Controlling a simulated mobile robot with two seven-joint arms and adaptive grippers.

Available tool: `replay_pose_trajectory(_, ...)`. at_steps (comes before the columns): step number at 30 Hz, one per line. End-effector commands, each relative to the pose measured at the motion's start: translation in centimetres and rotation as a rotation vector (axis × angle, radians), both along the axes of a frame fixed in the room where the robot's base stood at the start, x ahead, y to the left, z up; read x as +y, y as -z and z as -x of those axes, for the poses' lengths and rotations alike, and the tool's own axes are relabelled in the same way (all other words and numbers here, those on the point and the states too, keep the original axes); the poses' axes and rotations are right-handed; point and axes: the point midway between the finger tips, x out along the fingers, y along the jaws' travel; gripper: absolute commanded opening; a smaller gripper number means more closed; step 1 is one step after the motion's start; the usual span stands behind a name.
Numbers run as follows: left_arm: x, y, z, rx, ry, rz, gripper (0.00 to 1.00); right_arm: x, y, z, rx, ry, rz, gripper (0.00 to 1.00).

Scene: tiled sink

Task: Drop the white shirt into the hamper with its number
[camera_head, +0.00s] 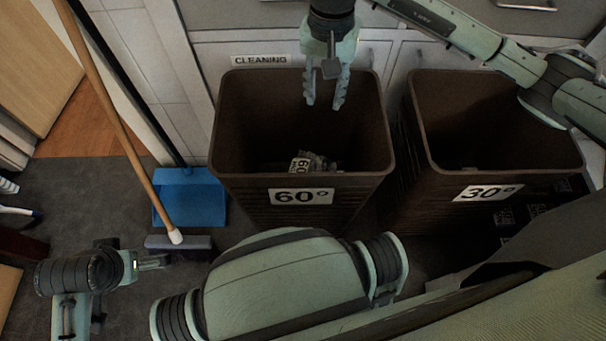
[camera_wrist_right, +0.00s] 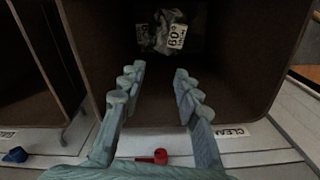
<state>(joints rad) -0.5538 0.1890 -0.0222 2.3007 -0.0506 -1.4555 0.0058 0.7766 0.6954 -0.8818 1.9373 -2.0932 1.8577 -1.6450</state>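A crumpled greyish-white cloth (camera_head: 318,161) with a white 60° tag lies at the bottom of the brown 60° hamper (camera_head: 300,211); it looks like the shirt. The cloth also shows in the right wrist view (camera_wrist_right: 150,36), with its tag facing the camera. My right gripper (camera_head: 325,103) points down over the back of this hamper's opening, above and apart from the cloth. Its fingers (camera_wrist_right: 158,75) are spread with nothing between them. My left gripper (camera_head: 155,262) is low at the left, outside the hampers; its fingers are too small to read.
A second brown hamper, labelled 30° (camera_head: 488,191), stands to the right, partly behind my arm. A blue dustpan (camera_head: 189,198) and a broom (camera_head: 120,125) stand left of the 60° hamper. Cabinets with a CLEANING label (camera_head: 261,60) rise behind.

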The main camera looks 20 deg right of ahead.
Motion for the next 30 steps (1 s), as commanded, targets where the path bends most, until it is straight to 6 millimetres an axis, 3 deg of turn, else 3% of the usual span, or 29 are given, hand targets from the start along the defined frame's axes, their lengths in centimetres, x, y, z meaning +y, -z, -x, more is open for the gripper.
replay_pose_trajectory(7,0.0,0.0,0.0,0.000,-0.001,0.001,1.00,0.0,0.0,0.0,0.001,0.000,0.001,0.33)
replay_pose_trajectory(11,0.0,0.0,0.0,0.000,-0.001,0.001,1.00,0.0,-1.1,-0.1,-0.003,0.001,0.001,0.33)
replay_pose_trajectory(24,0.0,0.0,0.0,0.000,-0.001,0.001,1.00,0.0,-9.7,-0.1,-0.004,0.000,0.001,0.33)
replay_pose_trajectory(30,0.0,0.0,0.0,0.000,-0.001,0.001,1.00,0.0,-11.7,0.0,-0.002,0.000,0.001,0.33)
